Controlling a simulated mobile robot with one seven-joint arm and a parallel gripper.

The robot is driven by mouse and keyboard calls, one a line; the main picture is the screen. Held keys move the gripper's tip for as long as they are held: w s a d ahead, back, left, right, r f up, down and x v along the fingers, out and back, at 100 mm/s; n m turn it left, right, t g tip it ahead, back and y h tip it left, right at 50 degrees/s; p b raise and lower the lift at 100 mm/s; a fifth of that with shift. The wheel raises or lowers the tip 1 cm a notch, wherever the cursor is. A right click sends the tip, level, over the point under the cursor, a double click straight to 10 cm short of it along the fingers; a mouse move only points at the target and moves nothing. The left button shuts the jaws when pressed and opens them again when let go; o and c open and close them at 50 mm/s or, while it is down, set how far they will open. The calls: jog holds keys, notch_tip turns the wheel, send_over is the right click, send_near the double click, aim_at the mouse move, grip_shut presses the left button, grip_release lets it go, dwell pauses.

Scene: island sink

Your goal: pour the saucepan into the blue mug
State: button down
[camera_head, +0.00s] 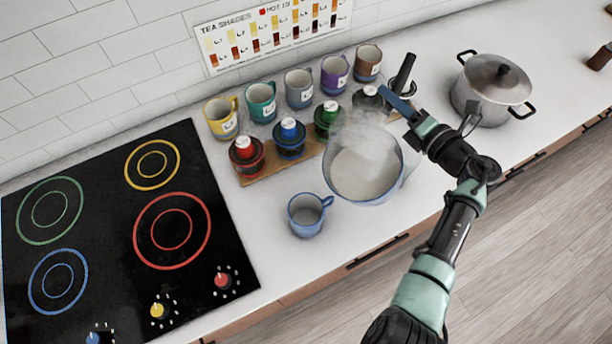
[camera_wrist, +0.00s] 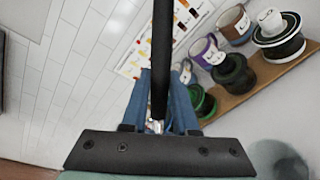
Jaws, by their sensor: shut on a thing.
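The saucepan (camera_head: 352,178) has a blue outer wall and a pale inside, with steam over it. It is just right of the blue mug and seems to be above the counter; its exact tilt is hard to judge. The blue mug (camera_head: 308,214) stands upright on the counter, with its open top showing. My gripper (camera_head: 398,100) is shut on the saucepan's black handle (camera_head: 404,70), up and right of the pan. In the wrist view, the blue fingers of my gripper (camera_wrist: 160,95) close around the dark handle (camera_wrist: 161,45).
A black cooktop (camera_head: 110,215) with coloured rings lies left. Several mugs, including a yellow one (camera_head: 221,118), stand along the wall. Lidded jars, one of them red (camera_head: 246,155), stand on a wooden board (camera_head: 270,170). A lidded pot (camera_head: 493,88) stands right. Counter space around the blue mug is clear.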

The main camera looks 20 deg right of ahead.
jog(key=a+r+n+p, duration=0.1)
jog(key=a+r, duration=0.1)
jog(key=a+r+n+p, duration=0.1)
jog(key=a+n, duration=0.1)
jog(key=a, duration=0.1)
jog(key=a+r+n+h+p, duration=0.1)
jog(key=a+r+p, duration=0.1)
jog(key=a, duration=0.1)
jog(key=shift+s+r, duration=0.2)
jog(key=shift+r, duration=0.1)
jog(key=shift+a+r+n, duration=0.1)
jog(key=shift+a+n, duration=0.3)
jog(key=shift+n, duration=0.1)
jog(key=shift+a, duration=0.15)
jog(key=shift+a+r+n, duration=0.15)
jog(key=shift+a+n, duration=0.35)
jog(key=shift+a, duration=0.15)
jog(key=shift+s+a+f+n+h+b, duration=0.1)
jog(key=shift+a+n+h+b, duration=0.1)
jog(key=shift+a+n+b, duration=0.75)
jog(key=shift+s+a+f+n+h+b, duration=0.15)
jog(key=shift+a+n+b, duration=0.25)
jog(key=shift+a, duration=0.95)
